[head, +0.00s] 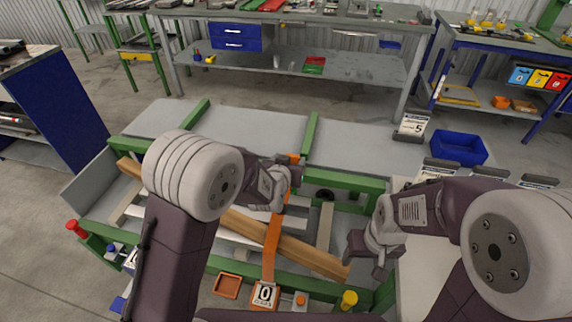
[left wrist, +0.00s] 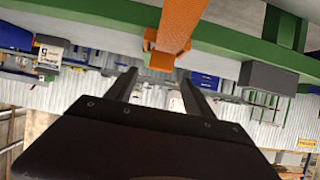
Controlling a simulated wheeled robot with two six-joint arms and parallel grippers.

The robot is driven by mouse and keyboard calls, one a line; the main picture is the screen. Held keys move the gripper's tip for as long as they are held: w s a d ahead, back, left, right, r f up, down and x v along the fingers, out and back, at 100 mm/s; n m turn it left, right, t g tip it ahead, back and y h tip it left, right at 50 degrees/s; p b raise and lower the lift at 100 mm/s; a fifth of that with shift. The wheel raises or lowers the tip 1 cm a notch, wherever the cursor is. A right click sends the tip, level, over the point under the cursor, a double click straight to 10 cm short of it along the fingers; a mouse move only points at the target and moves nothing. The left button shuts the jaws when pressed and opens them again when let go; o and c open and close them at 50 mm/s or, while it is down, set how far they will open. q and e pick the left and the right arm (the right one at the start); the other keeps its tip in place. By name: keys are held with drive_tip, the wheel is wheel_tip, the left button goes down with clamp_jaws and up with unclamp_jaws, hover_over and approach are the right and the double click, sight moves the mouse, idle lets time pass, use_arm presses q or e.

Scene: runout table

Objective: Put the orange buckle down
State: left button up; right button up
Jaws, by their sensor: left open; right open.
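An orange strap (head: 271,245) lies across a long wooden beam (head: 312,258) on the green-framed runout table (head: 350,182). The strap also shows in the left wrist view (left wrist: 180,22). Its orange end piece, apparently the buckle (left wrist: 160,59), is at the green rail, ahead of and between the fingertips of my left gripper (left wrist: 158,80). In the head view my left gripper (head: 292,178) is at the far rail beside a small orange piece (head: 294,158), partly hiding it. It is open; contact with the buckle cannot be told. My right gripper (head: 368,256) is open and empty near the beam's right end.
An orange square tray (head: 227,286) and a number card (head: 265,294) are at the near edge. A yellow knob (head: 349,299) and red knob (head: 75,227) stand at the corners. A blue bin (head: 459,147) sits behind right. Grey panels (head: 262,135) behind the rail are clear.

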use_arm(q)
drive_tip(key=v, duration=0.6)
drive_tip(key=s+a+f+g, duration=0.2)
drive_tip(key=s+a, duration=0.1)
drive_tip(key=s+a+f+g, duration=0.2)
drive_tip(key=s+a, duration=0.1)
drive_tip(key=s+a+f+n+g+y, duration=0.1)
drive_tip(key=s+a+f+g, duration=0.1)
drive_tip(key=s+a+f, duration=0.1)
drive_tip(key=shift+s+a+g, duration=0.25)
drive_tip(key=shift+s+g, duration=0.05)
drive_tip(key=shift+s, duration=0.1)
drive_tip(key=s+a+f+n+g+y, duration=0.1)
drive_tip(key=s+a+g, duration=0.3)
drive_tip(key=s, duration=0.8)
drive_tip(key=shift+a+f+g, duration=0.4)
drive_tip(key=shift+a+f, duration=0.05)
drive_tip(key=shift+a, duration=0.7)
